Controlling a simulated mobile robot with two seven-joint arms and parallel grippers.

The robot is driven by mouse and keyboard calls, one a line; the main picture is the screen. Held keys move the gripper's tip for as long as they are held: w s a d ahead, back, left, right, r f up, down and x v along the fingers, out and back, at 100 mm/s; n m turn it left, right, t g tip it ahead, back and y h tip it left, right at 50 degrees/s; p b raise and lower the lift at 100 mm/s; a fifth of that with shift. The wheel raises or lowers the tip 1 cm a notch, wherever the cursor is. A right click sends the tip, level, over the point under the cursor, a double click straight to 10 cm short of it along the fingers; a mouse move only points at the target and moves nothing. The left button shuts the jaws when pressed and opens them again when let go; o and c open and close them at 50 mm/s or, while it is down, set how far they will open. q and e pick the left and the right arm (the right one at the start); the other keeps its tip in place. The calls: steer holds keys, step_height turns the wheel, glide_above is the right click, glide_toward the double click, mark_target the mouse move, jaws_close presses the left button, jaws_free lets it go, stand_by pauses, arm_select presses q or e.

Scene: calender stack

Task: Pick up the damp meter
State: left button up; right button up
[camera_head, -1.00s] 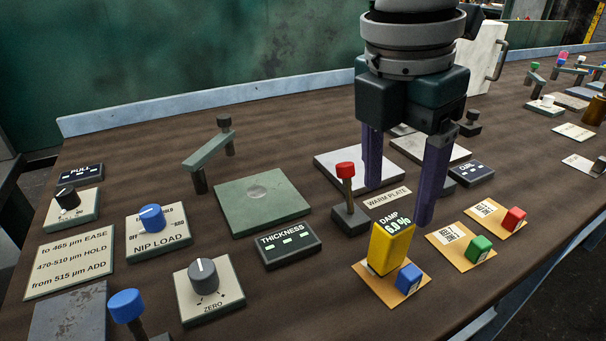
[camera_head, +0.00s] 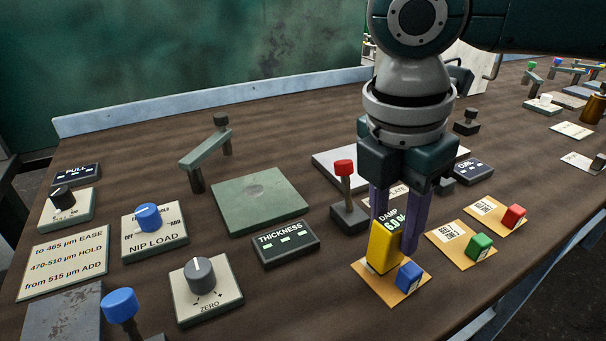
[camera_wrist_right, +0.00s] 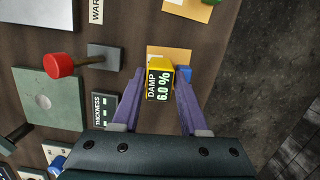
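The damp meter (camera_head: 384,247) is a yellow block with a dark top display reading DAMP 6.0 %. It stands upright on an orange card beside a blue block (camera_head: 409,277). My right gripper (camera_head: 397,230) points down at it, with one purple finger on each side of its upper part. In the right wrist view the meter (camera_wrist_right: 159,81) sits between the two spread fingertips (camera_wrist_right: 159,76), with a small gap showing on the left. The gripper looks open. The left finger's tip is partly hidden behind the meter in the head view. My left gripper is not in view.
Cards with a green block (camera_head: 479,247) and a red block (camera_head: 513,216) lie to the right. A red-topped lever (camera_head: 344,170) stands close on the left, near the THICKNESS display (camera_head: 285,243). The table's front edge is close to the meter's card.

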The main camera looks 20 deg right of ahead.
jaws_close()
stand_by(0.5)
